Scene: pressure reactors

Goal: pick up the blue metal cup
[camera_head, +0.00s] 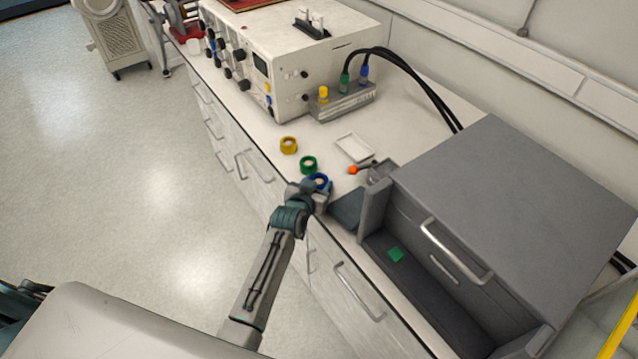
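The blue metal cup (319,181) is a small ring-shaped cup near the front edge of the white counter. Its near side is partly hidden by my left gripper (318,196), which is right at the cup. I cannot tell whether the fingers touch it, or whether they are open or shut. A green cup (308,165) and a yellow cup (288,145) stand behind it in a row along the counter edge. My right gripper is not in view.
A grey box (530,190) with an open front compartment stands right of the gripper. A white tray (354,148) and an orange-red knob (352,170) are close to the cups. A white instrument (290,50) with black knobs stands farther back.

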